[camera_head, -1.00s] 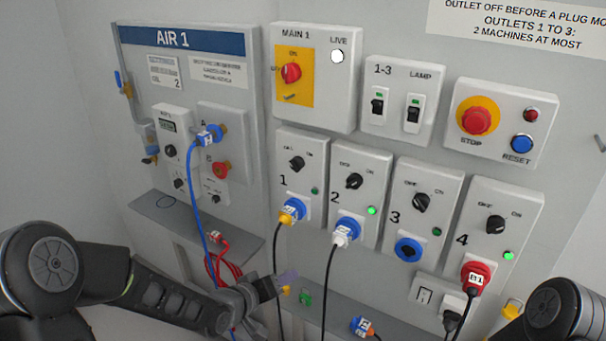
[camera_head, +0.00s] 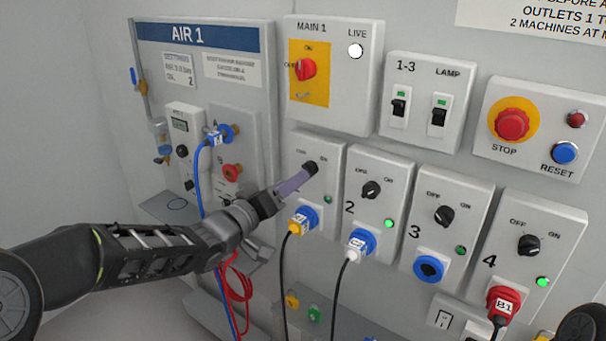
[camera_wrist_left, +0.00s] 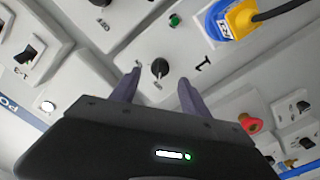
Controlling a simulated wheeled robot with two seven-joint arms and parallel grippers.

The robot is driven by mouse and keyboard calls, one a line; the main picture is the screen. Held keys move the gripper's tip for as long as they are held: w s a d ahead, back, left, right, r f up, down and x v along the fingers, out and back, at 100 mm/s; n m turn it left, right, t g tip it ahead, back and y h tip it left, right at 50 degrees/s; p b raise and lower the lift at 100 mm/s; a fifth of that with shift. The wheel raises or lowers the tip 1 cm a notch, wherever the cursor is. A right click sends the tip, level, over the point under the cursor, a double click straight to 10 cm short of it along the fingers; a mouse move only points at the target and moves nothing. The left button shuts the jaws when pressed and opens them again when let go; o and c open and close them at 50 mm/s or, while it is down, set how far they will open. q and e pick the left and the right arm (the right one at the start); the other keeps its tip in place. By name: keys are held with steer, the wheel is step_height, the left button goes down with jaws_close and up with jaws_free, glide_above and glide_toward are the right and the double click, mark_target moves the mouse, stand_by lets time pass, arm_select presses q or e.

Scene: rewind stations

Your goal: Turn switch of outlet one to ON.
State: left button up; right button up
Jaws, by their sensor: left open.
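The outlet one panel (camera_head: 330,160) carries a black rotary switch (camera_head: 311,167), partly hidden behind my left gripper's fingers. In the left wrist view the switch (camera_wrist_left: 160,68) lies just beyond and between the two open fingertips; I cannot tell whether they touch it. I cannot read its ON or OFF setting. The outlet one lamp (camera_head: 328,199) is dark green and looks unlit. A yellow plug (camera_head: 298,224) sits in the blue socket below. My left gripper (camera_head: 302,176) is open and points at the switch from the lower left. My right gripper is out of view.
Outlets two (camera_head: 371,189), three (camera_head: 444,215) and four (camera_head: 529,245) stand to the right. The main switch (camera_head: 306,70) is above. The stop button (camera_head: 512,124) is at upper right. Cables and a red hose (camera_head: 238,290) hang below my left arm.

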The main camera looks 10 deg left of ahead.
mark_target(309, 170)
arm_select(q)
steer(key=x, duration=0.5)
steer(key=shift+w+p, duration=0.25)
steer(key=shift+p, duration=0.1)
jaws_close()
